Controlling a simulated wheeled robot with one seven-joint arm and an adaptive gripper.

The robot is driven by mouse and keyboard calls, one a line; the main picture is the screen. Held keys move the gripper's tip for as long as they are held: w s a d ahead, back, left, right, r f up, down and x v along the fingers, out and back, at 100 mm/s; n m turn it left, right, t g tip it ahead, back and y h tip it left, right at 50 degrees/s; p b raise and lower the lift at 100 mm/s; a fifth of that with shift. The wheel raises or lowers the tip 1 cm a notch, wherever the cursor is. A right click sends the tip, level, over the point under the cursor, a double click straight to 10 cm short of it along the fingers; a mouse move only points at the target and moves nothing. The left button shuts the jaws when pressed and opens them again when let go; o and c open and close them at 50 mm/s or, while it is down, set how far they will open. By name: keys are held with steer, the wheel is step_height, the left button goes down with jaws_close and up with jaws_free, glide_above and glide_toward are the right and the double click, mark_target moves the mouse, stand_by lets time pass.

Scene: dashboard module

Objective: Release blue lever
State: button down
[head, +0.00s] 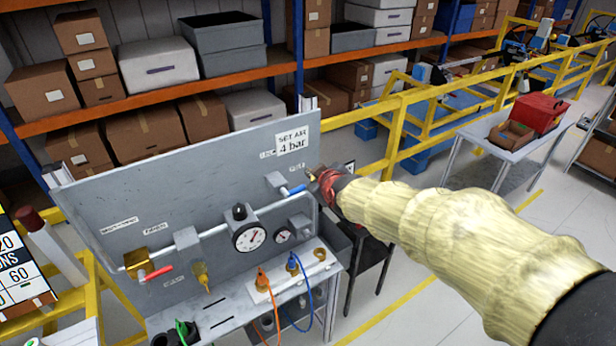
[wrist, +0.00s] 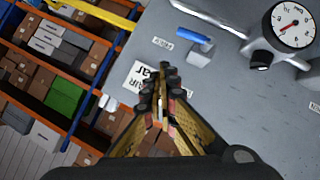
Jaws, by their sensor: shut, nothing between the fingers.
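The blue lever (head: 292,190) is on the upper right part of the grey dashboard panel (head: 220,165), at the end of the silver pipe. In the wrist view the blue lever (wrist: 193,35) shows above and to the right of my fingertips, with a clear gap in that picture. My gripper (head: 318,178) is just right of the lever in the head view, at the panel's right edge. In the wrist view my gripper (wrist: 162,75) has its fingers together and holds nothing. In the head view the fingertips are partly hidden by the wrist.
A red lever (head: 156,273) with a brass valve is at the panel's lower left. A round gauge (head: 249,237) sits mid-pipe. A sign reading "SET AIR 4 bar" (head: 293,142) is above the blue lever. Yellow railings (head: 400,103) run behind on the right.

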steer(key=shift+s+d+r, duration=0.4)
steer(key=shift+s+d, duration=0.05)
steer(key=shift+s, duration=0.05)
steer(key=s+d+f+m+g, duration=0.1)
steer(key=s+f+m+g, duration=0.15)
steer(key=s+f, duration=0.4)
steer(key=s+d+f+m+g+h+b, duration=0.1)
steer(key=s+d+b, duration=0.3)
steer(key=s, duration=0.5)
steer(key=s+d+f+m+g+h+b, duration=0.1)
steer(key=s+d+f+m+b, duration=0.3)
steer(key=s+d, duration=0.3)
steer(key=s+d+f+m+g+h+b, duration=0.1)
steer(key=s+d+b, duration=0.5)
steer(key=s, duration=0.7)
steer(key=shift+d+f+m+h, duration=0.3)
steer(key=shift+f+m, duration=0.35)
steer(key=shift+f, duration=0.5)
